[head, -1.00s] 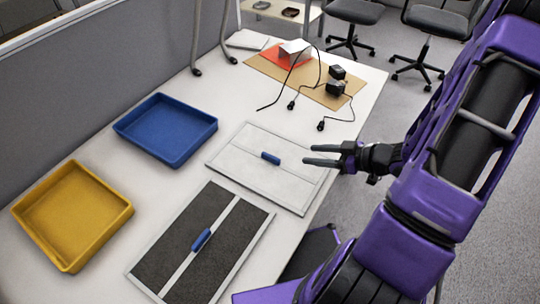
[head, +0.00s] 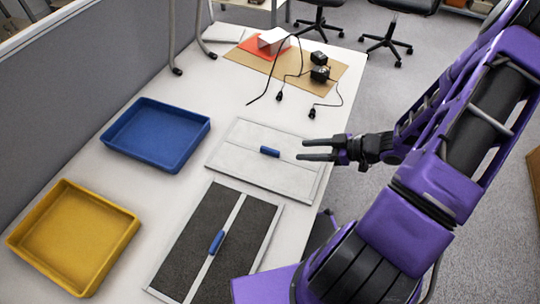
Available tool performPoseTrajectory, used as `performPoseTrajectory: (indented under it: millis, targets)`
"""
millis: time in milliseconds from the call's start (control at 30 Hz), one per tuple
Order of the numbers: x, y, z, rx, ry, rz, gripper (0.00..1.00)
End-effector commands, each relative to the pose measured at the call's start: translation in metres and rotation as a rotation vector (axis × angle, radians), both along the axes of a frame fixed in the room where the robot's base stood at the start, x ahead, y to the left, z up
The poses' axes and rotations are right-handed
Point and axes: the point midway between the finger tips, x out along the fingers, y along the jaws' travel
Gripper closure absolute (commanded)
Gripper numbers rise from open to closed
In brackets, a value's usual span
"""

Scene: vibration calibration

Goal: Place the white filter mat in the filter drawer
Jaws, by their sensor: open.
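The white filter mat (head: 245,174) is a flat panel with a pale frame, a centre strip and a blue handle (head: 269,151). It lies on the white table in the head view. My gripper (head: 300,149) is open and empty, with its fingers pointing left over the right part of the mat, to the right of the blue handle. I cannot tell its height above the mat. A blue tray (head: 157,163) and a yellow tray (head: 74,283), both open and empty, stand on the left. I cannot tell which is the filter drawer.
A dark grey filter mat (head: 187,246) with a blue handle lies in front of the white one. Black adapters (head: 319,74) with loose cables lie on a brown board (head: 238,58) at the back. A grey partition (head: 60,100) borders the table on the left.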

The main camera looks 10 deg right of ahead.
Motion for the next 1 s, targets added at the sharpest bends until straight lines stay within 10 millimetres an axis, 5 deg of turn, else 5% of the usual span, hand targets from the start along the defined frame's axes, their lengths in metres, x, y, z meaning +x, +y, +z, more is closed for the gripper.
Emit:
performPoseTrajectory:
  millis: [200, 1000]
  targets:
    - [0.022, 0.033, -0.022, 0.003, 0.001, 0.002, 0.49]
    - [0.057, 0.085, -0.052, 0.0, 0.0, 0.0, 0.49]
